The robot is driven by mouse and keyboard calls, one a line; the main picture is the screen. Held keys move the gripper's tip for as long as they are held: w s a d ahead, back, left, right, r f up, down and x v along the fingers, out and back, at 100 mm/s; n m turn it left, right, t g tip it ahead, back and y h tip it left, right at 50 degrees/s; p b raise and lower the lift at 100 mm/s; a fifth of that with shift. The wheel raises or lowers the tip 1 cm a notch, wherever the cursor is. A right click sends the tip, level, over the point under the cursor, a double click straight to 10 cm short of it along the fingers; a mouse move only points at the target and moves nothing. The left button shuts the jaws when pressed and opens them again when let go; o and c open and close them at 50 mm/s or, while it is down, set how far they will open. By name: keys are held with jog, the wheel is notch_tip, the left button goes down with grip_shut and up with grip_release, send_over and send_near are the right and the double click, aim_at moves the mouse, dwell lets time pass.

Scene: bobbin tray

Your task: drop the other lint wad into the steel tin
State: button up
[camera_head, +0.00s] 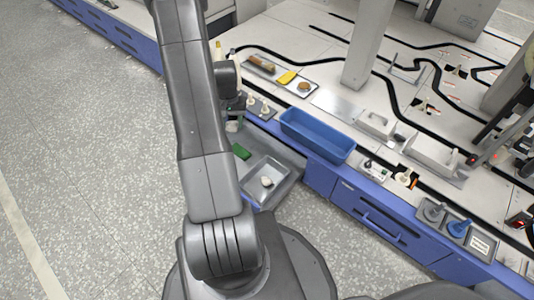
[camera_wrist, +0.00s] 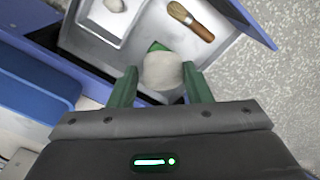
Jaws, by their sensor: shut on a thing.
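My gripper (camera_wrist: 160,76) is shut on a pale, roundish lint wad (camera_wrist: 163,68), held between its green fingers in the wrist view. Another whitish wad (camera_head: 267,181) lies in a square grey metal tray, which looks like the steel tin (camera_head: 283,189), in the head view. The tin shows at the upper left of the wrist view (camera_wrist: 136,40), with that wad (camera_wrist: 112,6) at the top edge. The held wad is above the area beside the tin, not over its inside. In the head view my arm hides part of the gripper's surroundings.
A wooden-handled brush (camera_wrist: 190,20) lies beside the tin in the wrist view. A green item (camera_head: 241,152) lies close by. A blue bin (camera_head: 318,135) stands on the bench edge. A tray with yellow and brown items (camera_head: 282,77) is farther back.

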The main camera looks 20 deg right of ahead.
jog(key=s+d+f+m+b, duration=0.2)
jog(key=s+d+f, duration=0.2)
jog(key=f, duration=0.6)
jog(key=s+d+f+m+b, duration=0.1)
jog(key=s+d+f, duration=0.3)
jog(key=f, duration=0.6)
jog(key=shift+s+d+m+b, duration=0.35)
jog(key=shift+d+m, duration=0.25)
jog(key=shift+d, duration=0.6)
jog(key=o, duration=1)
jog(key=shift+r, duration=0.15)
